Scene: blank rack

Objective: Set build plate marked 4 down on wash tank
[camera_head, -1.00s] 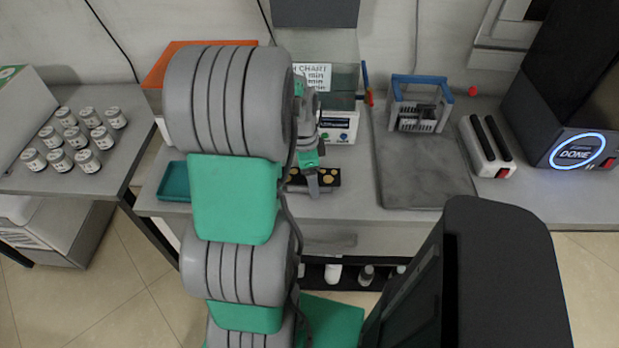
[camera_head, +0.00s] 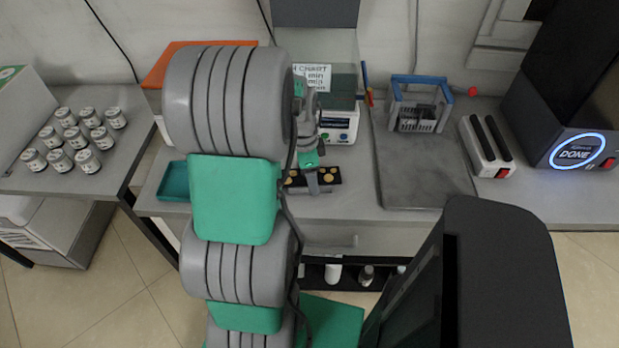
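My gripper (camera_head: 312,186) is over a small dark tray with round gold pieces (camera_head: 328,180) at the front of the bench. Its fingers are small and partly hidden by my arm, so I cannot tell whether they are open or shut. Behind it stands a white unit with a blue label and a dark greenish upper part (camera_head: 340,122), possibly the wash tank; my arm covers its left side. I cannot make out a build plate or a mark 4.
A blue-framed grey basket (camera_head: 418,112) stands at the back of a grey mat (camera_head: 420,180), whose front is clear. A white unit with black slots (camera_head: 488,148) and a machine reading DONE (camera_head: 577,150) are right. A teal tray (camera_head: 174,182) and several jars (camera_head: 75,135) are left.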

